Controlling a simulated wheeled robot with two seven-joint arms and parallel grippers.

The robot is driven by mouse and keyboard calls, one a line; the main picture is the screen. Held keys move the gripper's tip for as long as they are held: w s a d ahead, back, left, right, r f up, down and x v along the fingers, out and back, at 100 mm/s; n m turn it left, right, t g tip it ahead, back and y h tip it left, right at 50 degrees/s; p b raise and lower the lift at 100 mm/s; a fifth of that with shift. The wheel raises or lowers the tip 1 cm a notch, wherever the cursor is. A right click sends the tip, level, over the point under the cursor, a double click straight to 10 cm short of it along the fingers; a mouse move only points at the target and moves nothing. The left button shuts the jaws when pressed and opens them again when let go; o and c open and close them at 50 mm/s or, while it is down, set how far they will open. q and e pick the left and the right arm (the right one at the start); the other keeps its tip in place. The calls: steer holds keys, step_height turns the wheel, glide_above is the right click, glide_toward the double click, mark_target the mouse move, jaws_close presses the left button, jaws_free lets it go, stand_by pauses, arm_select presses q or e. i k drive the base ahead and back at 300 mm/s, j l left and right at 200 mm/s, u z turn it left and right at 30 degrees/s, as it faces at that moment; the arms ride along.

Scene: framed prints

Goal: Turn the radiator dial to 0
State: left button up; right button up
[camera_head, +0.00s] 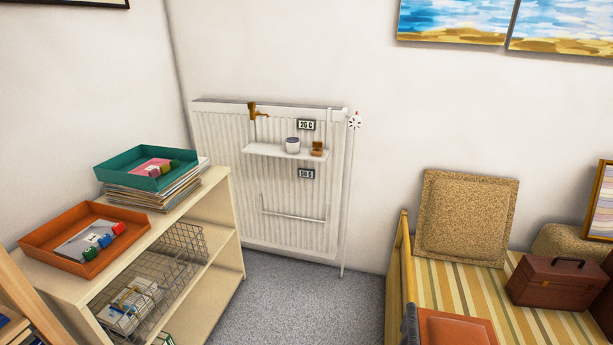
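A white ribbed radiator (225,150) is fixed to the wall in the corner, left of centre in the head view. Its dial (355,121) is a small white knob with dark marks and a small red tip on top. It sits at the radiator's upper right, at the head of a thin vertical pipe (346,200). The dial's setting is too small to read. Neither of my grippers is in view, and nothing touches the dial.
A small shelf (262,149) with a jar hangs on the radiator's front. A low cream bookcase (222,205) with trays stands at the left. A bed with striped cover (448,300) and a brown case (555,282) fills the right. Grey carpet (290,305) lies clear between them.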

mark_target(355, 121)
steer(key=i+j+z, duration=0.1)
steer(key=i+j, duration=0.25)
steer(key=i, duration=0.2)
steer(key=i+z, duration=0.1)
steer(key=i, duration=0.5)
steer(key=i+j+z, duration=0.1)
steer(key=i, duration=0.5)
steer(key=i+j, duration=0.2)
steer(key=i, duration=0.35)
steer(key=z, duration=0.05)
